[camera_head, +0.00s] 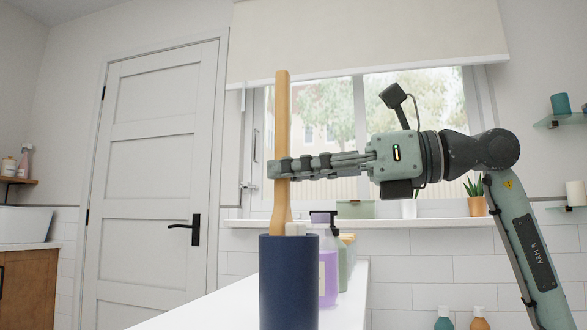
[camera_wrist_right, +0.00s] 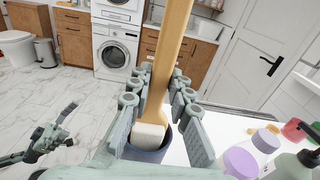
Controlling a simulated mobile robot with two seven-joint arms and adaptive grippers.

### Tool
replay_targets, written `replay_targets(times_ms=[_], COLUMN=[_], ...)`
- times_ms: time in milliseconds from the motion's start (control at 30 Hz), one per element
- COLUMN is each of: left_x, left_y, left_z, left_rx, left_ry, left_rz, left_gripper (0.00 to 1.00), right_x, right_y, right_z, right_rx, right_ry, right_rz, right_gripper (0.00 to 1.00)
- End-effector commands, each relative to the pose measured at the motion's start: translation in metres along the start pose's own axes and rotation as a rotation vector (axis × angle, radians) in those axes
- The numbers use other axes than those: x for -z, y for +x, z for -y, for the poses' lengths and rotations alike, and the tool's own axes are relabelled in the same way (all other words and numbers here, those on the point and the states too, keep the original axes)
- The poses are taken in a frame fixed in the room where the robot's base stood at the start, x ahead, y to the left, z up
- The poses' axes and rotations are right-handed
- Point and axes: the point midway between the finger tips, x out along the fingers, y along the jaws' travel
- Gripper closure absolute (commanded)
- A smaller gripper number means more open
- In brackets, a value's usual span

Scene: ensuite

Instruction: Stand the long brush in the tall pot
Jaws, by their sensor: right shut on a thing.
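The long brush has a pale wooden handle (camera_head: 282,115) and a white bristle head (camera_wrist_right: 149,136). It stands nearly upright. My right gripper (camera_head: 282,168) is shut on the handle, above the pot; it also shows in the wrist view (camera_wrist_right: 158,108). The tall pot (camera_head: 289,285) is a dark blue cylinder on the white counter. The flared lower part of the brush drops behind the pot's front rim. In the wrist view the bristles are within the pot's mouth (camera_wrist_right: 150,154); how deep is hidden. My left gripper (camera_wrist_right: 66,126) is off to the left in the wrist view, open and empty.
A purple bottle (camera_head: 328,270) and a green bottle (camera_head: 345,268) stand on the counter (camera_head: 215,308) just behind and right of the pot. A green box (camera_head: 355,209) and plants are on the window sill. The counter left of the pot is clear.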

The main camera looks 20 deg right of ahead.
Motion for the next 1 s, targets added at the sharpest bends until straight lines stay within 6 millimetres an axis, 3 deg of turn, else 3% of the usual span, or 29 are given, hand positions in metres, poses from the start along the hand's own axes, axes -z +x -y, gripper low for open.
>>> replay_targets(times_ms=[200, 233, 400, 767, 1000], left_x=[0.0, 0.0, 0.0, 0.0, 0.0], left_y=[0.0, 0.0, 0.0, 0.0, 0.0], left_z=[0.0, 0.0, 0.0, 0.0, 0.0], left_rx=[0.0, 0.0, 0.0, 0.0, 0.0], left_ry=[0.0, 0.0, 0.0, -0.001, 0.0], left_rz=[-0.001, 0.0, 0.0, 0.001, 0.001], left_gripper=[0.06, 0.06, 0.06, 0.06, 0.06], right_x=[0.0, 0.0, 0.0, -0.004, -0.039], right_y=[0.0, 0.0, 0.0, 0.0, -0.003], right_z=[0.0, 0.0, 0.0, 0.0, -0.001], right_rx=[0.0, 0.0, 0.0, 0.0, 0.0], right_ry=[0.0, 0.0, 0.0, -0.001, -0.002], right_rz=[0.001, 0.001, 0.001, 0.0, 0.003], right_gripper=[1.0, 0.79, 0.58, 0.57, 0.57])
